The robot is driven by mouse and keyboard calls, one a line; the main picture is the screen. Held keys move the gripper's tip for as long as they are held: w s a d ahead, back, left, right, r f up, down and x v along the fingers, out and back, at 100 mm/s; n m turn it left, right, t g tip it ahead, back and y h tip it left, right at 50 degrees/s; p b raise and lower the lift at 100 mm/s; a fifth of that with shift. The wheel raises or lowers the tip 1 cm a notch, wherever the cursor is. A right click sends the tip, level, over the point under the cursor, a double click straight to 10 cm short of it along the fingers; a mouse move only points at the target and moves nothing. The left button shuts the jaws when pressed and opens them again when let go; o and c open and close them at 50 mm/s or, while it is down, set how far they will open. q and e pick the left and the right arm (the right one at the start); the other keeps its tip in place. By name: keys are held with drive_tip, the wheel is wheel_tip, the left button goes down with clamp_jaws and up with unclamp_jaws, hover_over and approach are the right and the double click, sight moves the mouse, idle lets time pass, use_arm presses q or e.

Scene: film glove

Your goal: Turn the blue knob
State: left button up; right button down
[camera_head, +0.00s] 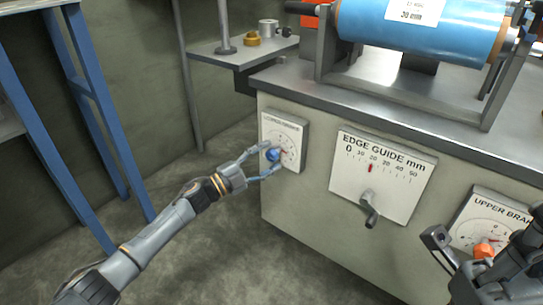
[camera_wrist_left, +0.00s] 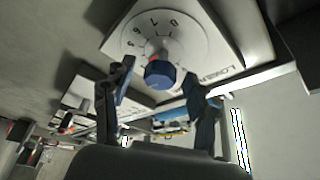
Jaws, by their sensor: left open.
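The blue knob (camera_head: 273,154) sits on a white dial plate (camera_head: 291,131) with numbers, on the left end of the cabinet front. In the left wrist view the blue knob (camera_wrist_left: 159,73) shows with its round dial (camera_wrist_left: 190,42) behind it. My left gripper (camera_head: 266,161) is open, with one finger above the knob and one below it. In the left wrist view the fingers of my left gripper (camera_wrist_left: 163,88) stand to either side of the knob; I cannot tell whether they touch it. My right gripper (camera_head: 455,252) is at the lower right, near an orange knob (camera_head: 484,251).
The edge guide plate (camera_head: 383,170) with a small crank (camera_head: 370,209) is right of the blue knob. The upper brake dial (camera_head: 487,216) is further right. A blue frame (camera_head: 97,100) stands at left.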

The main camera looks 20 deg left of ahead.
use_arm(q)
drive_tip(key=v, duration=1)
drive_tip(key=shift+s, duration=0.15)
drive_tip(key=shift+a, duration=0.1)
